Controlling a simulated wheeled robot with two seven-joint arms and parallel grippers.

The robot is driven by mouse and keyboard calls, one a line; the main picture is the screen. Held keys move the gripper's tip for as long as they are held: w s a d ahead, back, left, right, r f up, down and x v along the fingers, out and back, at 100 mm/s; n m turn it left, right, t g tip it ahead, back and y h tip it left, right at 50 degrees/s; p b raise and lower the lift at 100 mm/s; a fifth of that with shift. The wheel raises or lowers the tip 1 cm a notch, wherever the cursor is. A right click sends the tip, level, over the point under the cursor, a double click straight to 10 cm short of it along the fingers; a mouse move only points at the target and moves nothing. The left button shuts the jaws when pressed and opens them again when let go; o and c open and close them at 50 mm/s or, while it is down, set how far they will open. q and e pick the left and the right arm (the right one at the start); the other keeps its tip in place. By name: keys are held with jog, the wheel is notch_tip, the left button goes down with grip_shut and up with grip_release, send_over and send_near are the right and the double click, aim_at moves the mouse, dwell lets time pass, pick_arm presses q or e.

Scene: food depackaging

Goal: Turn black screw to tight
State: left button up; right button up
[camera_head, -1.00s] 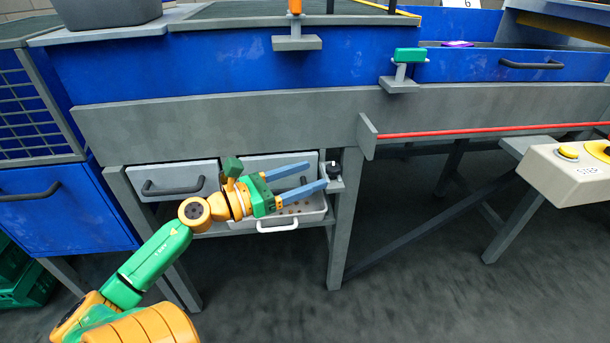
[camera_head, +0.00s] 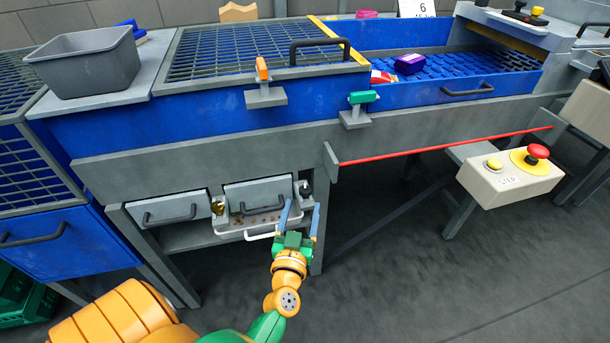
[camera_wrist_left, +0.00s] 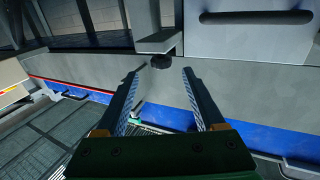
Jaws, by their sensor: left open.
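The black screw (camera_head: 305,188) is a small dark knob at the right end of the drawer unit under the machine, beside the right grey drawer front. In the left wrist view the black screw (camera_wrist_left: 162,61) hangs under a grey bracket, just beyond and between the fingertips. My left gripper (camera_head: 300,207) is open and empty, its two blue fingers pointing at the screw from the front. The left wrist view shows both fingers (camera_wrist_left: 160,76) spread, with no clear contact with the screw. My right gripper is not in view.
A white tray (camera_head: 258,236) with small brown bits sits below the right drawer (camera_head: 259,194). A brass-coloured knob (camera_head: 217,207) is left of that drawer. A table leg stands close right of the gripper. A red bar (camera_head: 440,147) and a button box (camera_head: 510,179) are farther right.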

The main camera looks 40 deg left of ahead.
aim_at(304, 196)
pick_arm(q)
jog(key=b+x, duration=0.1)
jog(key=x, duration=0.5)
jog(key=shift+w+a+f, duration=0.15)
jog(key=shift+w+a, duration=0.1)
jog(key=shift+w, duration=0.1)
grip_shut()
